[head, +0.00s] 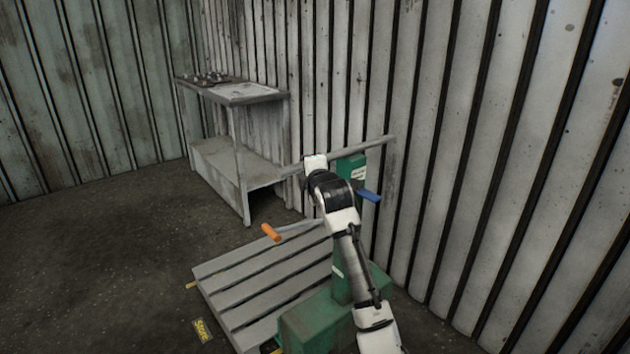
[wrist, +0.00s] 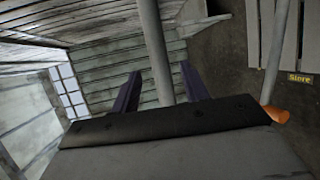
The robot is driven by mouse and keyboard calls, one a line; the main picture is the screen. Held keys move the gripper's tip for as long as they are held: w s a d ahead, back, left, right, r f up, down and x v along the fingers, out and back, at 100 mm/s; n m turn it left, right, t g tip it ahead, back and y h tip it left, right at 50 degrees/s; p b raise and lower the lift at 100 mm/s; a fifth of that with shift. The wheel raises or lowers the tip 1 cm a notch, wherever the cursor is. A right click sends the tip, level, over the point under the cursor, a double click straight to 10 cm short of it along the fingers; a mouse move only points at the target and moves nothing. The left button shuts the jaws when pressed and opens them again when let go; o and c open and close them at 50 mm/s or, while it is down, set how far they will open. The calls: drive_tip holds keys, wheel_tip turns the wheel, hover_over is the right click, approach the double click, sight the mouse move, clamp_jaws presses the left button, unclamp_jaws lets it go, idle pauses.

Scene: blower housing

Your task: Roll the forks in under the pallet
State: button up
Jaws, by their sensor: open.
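A grey slatted pallet (head: 265,275) lies on the floor. A green pallet truck (head: 318,322) stands at its right end, with an upright green column and a grey crossbar (head: 372,146) on top. The forks are hidden by the pallet and the truck body; I cannot tell how far under they reach. My gripper (wrist: 159,72) is open, its two dark fingers on either side of the grey bar, which also shows in the wrist view (wrist: 152,30). I cannot tell if they touch it. In the head view, my arm hides the fingers.
A lever with an orange grip (head: 271,232) sticks out over the pallet; a blue handle (head: 368,195) is on the column's right. A grey bench (head: 240,97) stands behind. Corrugated walls close the back and right. A yellow "Store" label (head: 202,330) lies left, amid open floor.

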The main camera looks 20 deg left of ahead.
drive_tip(key=v, duration=0.7)
drive_tip(key=shift+b, duration=0.4)
